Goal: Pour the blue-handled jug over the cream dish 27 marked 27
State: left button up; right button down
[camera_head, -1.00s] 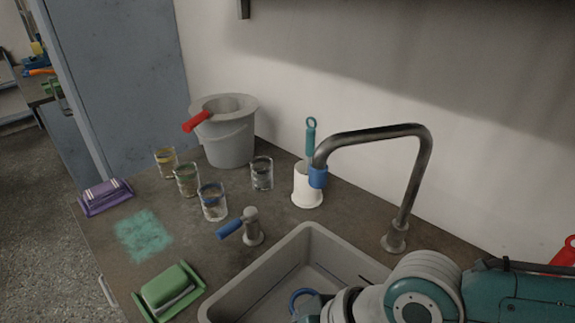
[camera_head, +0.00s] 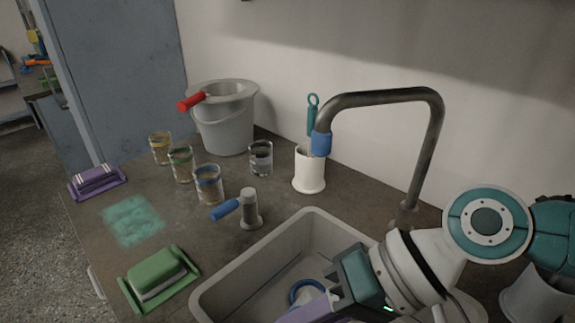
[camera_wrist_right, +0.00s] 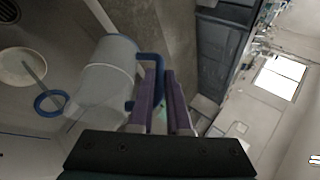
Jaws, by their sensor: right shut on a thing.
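My right gripper (camera_wrist_right: 160,74) is shut on the blue handle (camera_wrist_right: 149,62) of a grey, cloudy jug (camera_wrist_right: 104,82); the jug looks tilted in the wrist view. In the head view the purple fingers (camera_head: 308,312) reach over the sink at the bottom edge, and the jug is out of frame. A round cream piece (camera_wrist_right: 22,68) with a grey stem and a blue ring (camera_wrist_right: 50,103) lies left of the jug. The blue ring also shows in the sink (camera_head: 306,291). No mark 27 is readable, so I cannot tell whether the cream piece is the dish. My left gripper is not in view.
The sink (camera_head: 232,284) has a tap (camera_head: 385,97) behind it. A grey bucket (camera_head: 226,128), several glasses (camera_head: 209,186), a blue-handled lever (camera_head: 248,210), a white holder (camera_head: 309,173), a green block (camera_head: 158,277) and a purple one (camera_head: 97,182) stand on the counter.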

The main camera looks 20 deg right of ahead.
aim_at(311, 293)
jog(key=shift+d+r+y+b, duration=0.25)
jog(key=shift+r+y+b, duration=0.05)
jog(key=shift+b, duration=0.5)
jog(key=shift+d+b, duration=0.1)
jog(key=shift+b, duration=0.3)
jog(key=shift+w+d+y+b, duration=0.1)
jog(key=shift+d+y+b, duration=0.3)
jog(key=shift+b, duration=0.6)
jog(key=shift+f+b, duration=0.1)
jog(key=shift+b, duration=0.35)
jog(key=shift+w+d+f+m+y+b, duration=0.1)
jog(key=shift+d+m+y+b, duration=0.4)
jog(key=shift+b, duration=0.7)
jog(key=shift+d+y+b, duration=0.1)
jog(key=shift+y+b, duration=0.3)
jog(key=shift+b, duration=0.4)
jog(key=shift+w+d+f+y+b, duration=0.1)
jog(key=shift+d+f+y+b, duration=0.1)
jog(key=shift+y+b, duration=0.35)
